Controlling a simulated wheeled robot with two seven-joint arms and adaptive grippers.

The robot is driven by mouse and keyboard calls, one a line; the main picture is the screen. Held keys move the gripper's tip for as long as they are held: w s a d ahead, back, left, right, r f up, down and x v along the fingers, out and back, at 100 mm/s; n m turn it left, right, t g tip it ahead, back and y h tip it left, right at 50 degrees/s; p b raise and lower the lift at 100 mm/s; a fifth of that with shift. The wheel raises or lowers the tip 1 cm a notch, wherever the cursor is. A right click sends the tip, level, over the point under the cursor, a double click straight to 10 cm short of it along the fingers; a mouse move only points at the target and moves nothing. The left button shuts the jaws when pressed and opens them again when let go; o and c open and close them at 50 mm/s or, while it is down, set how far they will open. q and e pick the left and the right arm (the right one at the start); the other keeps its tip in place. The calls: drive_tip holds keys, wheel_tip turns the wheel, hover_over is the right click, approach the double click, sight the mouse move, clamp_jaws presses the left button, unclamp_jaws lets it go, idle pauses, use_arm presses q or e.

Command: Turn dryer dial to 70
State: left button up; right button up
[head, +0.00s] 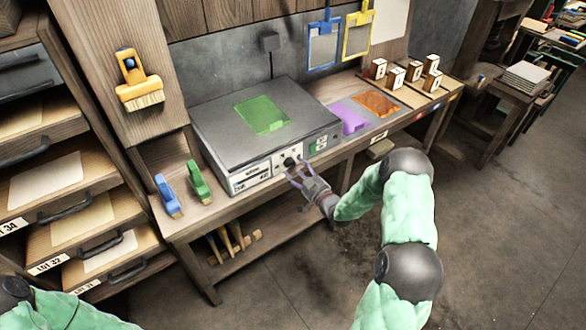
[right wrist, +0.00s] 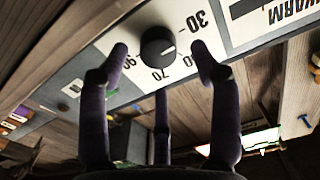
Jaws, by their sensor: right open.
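The dryer (head: 262,125) is a grey box on the bench, with a green-printed sheet (head: 262,115) on top. Its black dial (head: 289,162) is on the front panel. In the right wrist view the dial (right wrist: 158,46) has a white pointer mark towards the lower right, roughly between the 30 and 70 labels. My right gripper (head: 297,174) is open in front of the panel. In the right wrist view its fingers (right wrist: 159,52) stand on both sides of the dial, with a third finger below; contact cannot be told. My left gripper is out of view.
A green switch (head: 318,145) sits right of the dial. A shelf with tools (head: 235,240) is below; open floor lies in front.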

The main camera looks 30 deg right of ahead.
sight(290, 163)
drive_tip(key=shift+w+a, duration=0.1)
drive_tip(key=shift+w, duration=1.25)
drive_tip(key=shift+c, duration=0.3)
drive_tip(key=c, duration=1.1)
